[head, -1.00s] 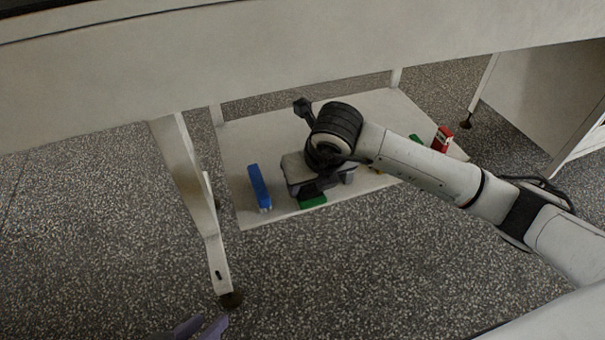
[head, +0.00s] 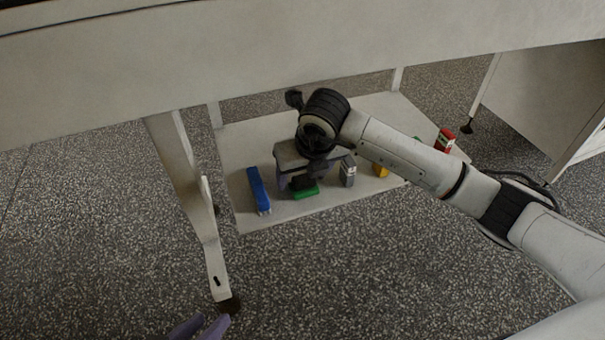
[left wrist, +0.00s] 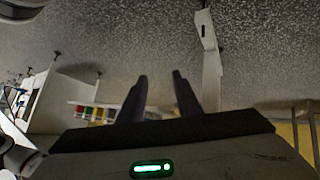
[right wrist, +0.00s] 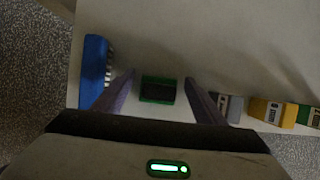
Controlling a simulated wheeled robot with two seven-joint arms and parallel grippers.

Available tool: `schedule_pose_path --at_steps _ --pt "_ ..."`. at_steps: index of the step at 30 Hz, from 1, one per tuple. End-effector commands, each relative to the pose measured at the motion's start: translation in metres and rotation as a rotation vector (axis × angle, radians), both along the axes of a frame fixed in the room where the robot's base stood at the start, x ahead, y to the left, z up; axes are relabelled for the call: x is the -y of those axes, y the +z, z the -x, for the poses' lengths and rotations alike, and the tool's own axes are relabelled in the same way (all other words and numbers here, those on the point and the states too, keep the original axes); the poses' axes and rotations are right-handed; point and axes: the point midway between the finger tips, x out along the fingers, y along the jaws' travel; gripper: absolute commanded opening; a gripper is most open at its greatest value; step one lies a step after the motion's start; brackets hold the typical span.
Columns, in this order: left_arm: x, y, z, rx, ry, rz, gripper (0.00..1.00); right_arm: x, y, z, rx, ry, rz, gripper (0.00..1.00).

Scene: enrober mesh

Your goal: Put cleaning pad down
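A small green block with a dark top (head: 305,190), which looks like the cleaning pad, lies on the low white shelf (head: 240,145) under the machine. In the right wrist view the green block (right wrist: 158,90) lies flat beyond and between the fingertips, with a gap on each side. My right gripper (right wrist: 158,82) is open and empty above the shelf; in the head view its own body hides much of its fingers. My left gripper (left wrist: 160,80) is open and empty, well away from the shelf; only its purple fingertips (head: 198,328) show at the head view's bottom edge.
A blue brush-like item (head: 258,190) lies left of the green block. A grey item (head: 347,172), a yellow one (head: 381,171) and a red one (head: 445,138) are to the right. A machine leg (head: 205,225) stands left of the shelf.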

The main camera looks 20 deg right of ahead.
Motion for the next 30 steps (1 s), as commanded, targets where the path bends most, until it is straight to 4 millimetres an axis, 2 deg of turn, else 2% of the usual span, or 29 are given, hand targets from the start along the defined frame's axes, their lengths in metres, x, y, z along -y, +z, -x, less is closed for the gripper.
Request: schedule_pose_path --at_steps 8,11,16,17,21,27,30 --pt "-0.001 0.001 0.001 -0.003 -0.001 -0.006 0.31 0.0 0.007 0.001 0.001 0.0 0.0 0.65" --pt "-0.002 0.003 0.001 -0.009 -0.001 -0.018 0.31 0.0 0.02 0.006 0.003 0.0 -0.001 0.65" --pt "-0.01 -0.004 0.006 -0.045 -0.002 -0.067 0.31 0.001 0.058 0.02 0.004 0.001 0.0 0.65" --pt "-0.011 -0.011 0.007 -0.055 -0.003 -0.077 0.31 0.002 0.051 0.03 -0.002 0.003 0.003 0.65" --pt "-0.016 -0.018 0.01 -0.08 -0.004 -0.102 0.31 0.003 0.049 0.065 -0.002 0.003 0.003 0.65" --pt "-0.019 -0.01 0.002 -0.042 0.022 -0.095 0.31 0.005 0.049 0.109 -0.002 0.003 0.001 0.65" --pt "-0.02 -0.009 0.003 -0.035 0.03 -0.09 0.31 0.005 0.049 0.123 0.0 0.002 0.001 0.65"
